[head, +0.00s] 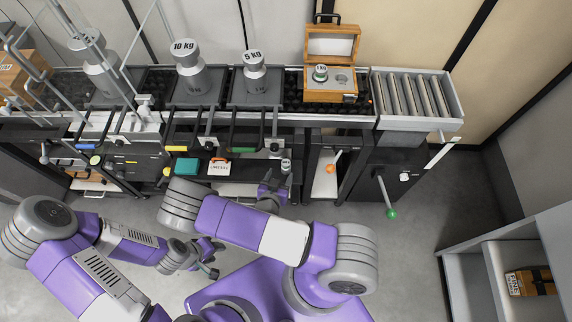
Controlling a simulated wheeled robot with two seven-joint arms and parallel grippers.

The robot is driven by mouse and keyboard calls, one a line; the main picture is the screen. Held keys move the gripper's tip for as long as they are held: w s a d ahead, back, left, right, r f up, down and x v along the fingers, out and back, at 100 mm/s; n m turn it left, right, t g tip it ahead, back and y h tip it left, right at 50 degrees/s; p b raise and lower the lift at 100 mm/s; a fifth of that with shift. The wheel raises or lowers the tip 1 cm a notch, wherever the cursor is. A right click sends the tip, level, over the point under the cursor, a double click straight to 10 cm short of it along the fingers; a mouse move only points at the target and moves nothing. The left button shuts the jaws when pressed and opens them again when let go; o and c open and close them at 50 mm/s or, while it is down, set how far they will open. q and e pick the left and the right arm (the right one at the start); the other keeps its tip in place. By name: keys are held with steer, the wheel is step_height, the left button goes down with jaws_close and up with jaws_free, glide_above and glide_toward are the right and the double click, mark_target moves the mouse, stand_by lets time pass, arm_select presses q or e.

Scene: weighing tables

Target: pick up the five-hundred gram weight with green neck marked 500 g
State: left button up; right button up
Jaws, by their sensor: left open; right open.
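A small silver weight with a green band at its neck (320,74) stands in an open wooden box (327,97) on the conveyor; its top marking is small and looks like 1 kg. Another small silver weight (286,166) stands on the lower shelf; its marking and neck colour are too small to tell. My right gripper (272,185) is open and empty, just in front of and to the left of this shelf weight, apart from it. My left gripper (212,258) is open and empty, low over the floor area. No 500 g marking can be read clearly.
Large weights marked 10 kg (187,62) and 5 kg (253,73) stand on the conveyor, with another large weight (97,70) at left. A teal case (187,167) and a white card (219,168) lie on the lower shelf. A green-knobbed lever (391,213) sticks out at right.

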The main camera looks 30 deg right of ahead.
mark_target(285, 167)
steer(key=shift+t, duration=0.3)
steer(key=b+x, duration=0.2)
steer(key=x, duration=0.4)
steer(key=shift+w+d+f, duration=0.1)
steer(key=shift+d, duration=0.35)
steer(key=shift+w+d+b, duration=0.3)
jaws_close()
